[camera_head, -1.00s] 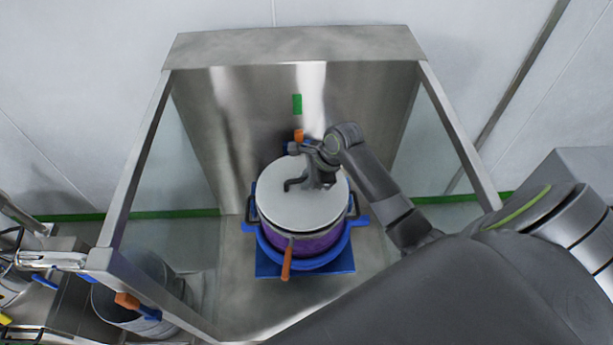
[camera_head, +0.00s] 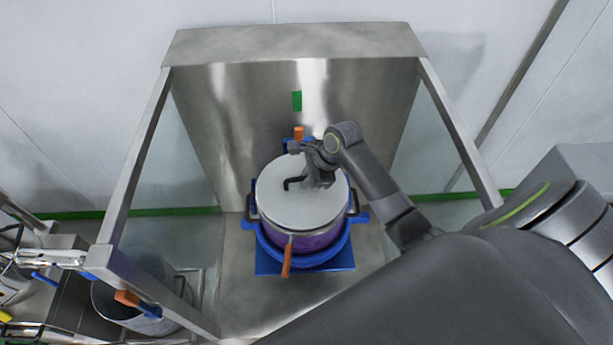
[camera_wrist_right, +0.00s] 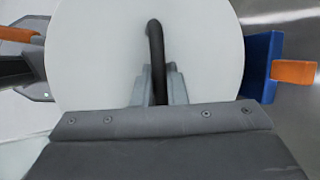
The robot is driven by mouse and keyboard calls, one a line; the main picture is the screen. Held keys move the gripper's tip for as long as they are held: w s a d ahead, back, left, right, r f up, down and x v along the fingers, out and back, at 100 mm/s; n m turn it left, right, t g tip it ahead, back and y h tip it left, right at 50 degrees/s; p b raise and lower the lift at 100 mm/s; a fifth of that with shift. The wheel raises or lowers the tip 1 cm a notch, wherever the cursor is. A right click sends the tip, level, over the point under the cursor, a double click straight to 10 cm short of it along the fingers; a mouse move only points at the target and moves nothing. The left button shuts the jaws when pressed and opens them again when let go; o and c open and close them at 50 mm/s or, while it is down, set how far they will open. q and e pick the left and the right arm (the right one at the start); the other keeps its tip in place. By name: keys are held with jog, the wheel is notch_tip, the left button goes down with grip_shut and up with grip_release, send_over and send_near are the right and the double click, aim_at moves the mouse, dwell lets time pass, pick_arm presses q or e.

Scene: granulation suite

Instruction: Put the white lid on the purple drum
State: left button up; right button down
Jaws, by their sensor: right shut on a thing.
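The white lid (camera_head: 285,205) is a round disc with a dark handle (camera_head: 294,183). It lies over the top of the purple drum (camera_head: 318,240) and hides the drum's opening; whether it is fully seated I cannot tell. My right gripper (camera_head: 318,178) is above the lid and shut on its handle. In the right wrist view the gripper fingers (camera_wrist_right: 160,85) close on the dark handle, with the white lid (camera_wrist_right: 95,65) beneath.
The drum stands in a blue holder (camera_head: 345,262) with orange handles (camera_head: 287,262) at front and back. It sits inside a steel-framed booth with side posts (camera_head: 135,160). A grey bucket (camera_head: 110,300) is at lower left.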

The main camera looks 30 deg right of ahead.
jog(key=shift+f, duration=0.65)
jog(key=c, duration=1.4)
grip_release()
jog(key=shift+o, duration=0.2)
notch_tip(320, 180, up, 10)
jog(key=shift+b, duration=1)
jog(key=shift+a+f, duration=0.1)
